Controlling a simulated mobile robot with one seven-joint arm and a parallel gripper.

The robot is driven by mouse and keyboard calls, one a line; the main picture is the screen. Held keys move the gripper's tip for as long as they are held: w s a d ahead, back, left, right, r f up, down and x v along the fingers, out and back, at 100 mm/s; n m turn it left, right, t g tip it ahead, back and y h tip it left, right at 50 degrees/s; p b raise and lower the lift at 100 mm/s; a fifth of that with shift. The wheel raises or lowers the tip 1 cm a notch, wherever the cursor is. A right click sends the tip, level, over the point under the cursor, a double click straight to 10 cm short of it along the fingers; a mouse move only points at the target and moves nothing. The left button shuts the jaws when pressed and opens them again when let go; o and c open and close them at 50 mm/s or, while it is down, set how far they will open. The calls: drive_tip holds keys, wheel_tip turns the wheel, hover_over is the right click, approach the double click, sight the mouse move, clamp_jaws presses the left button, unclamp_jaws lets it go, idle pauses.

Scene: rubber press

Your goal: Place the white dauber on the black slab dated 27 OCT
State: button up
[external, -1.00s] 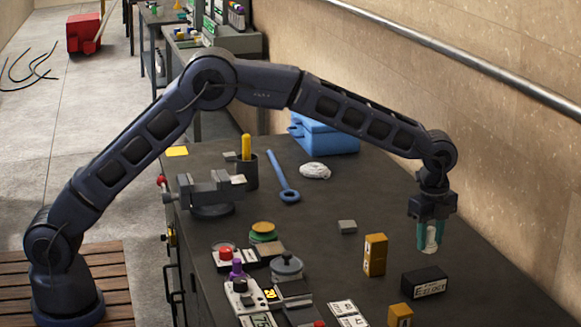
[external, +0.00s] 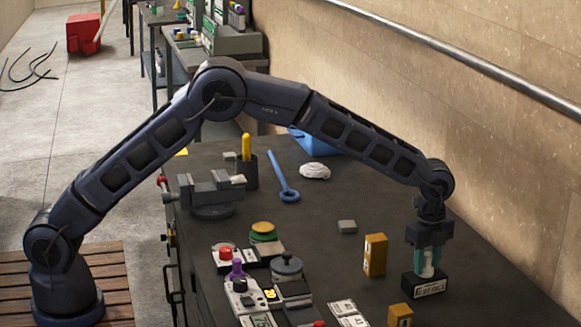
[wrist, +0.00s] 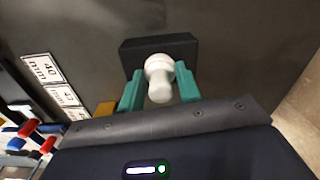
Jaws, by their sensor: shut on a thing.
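My gripper (external: 428,268) has teal fingers and is shut on the white dauber (external: 427,267), which is upright. In the wrist view, the dauber (wrist: 159,74) has a rounded knob and sits between the fingertips (wrist: 158,92). A black block (external: 408,284) with a white front label is directly below; it also shows in the wrist view (wrist: 133,55). A dark slab (external: 292,289) lies among the stamping items at the lower middle.
An ochre block (external: 375,255) stands left of the black block, and another (external: 400,316) is in front. White number cards (external: 346,313) lie nearby. A small grey block (external: 347,227) and a vise (external: 212,192) are further back. The tabletop right of the black block is clear.

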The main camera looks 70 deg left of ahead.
drive_tip(key=o, duration=1)
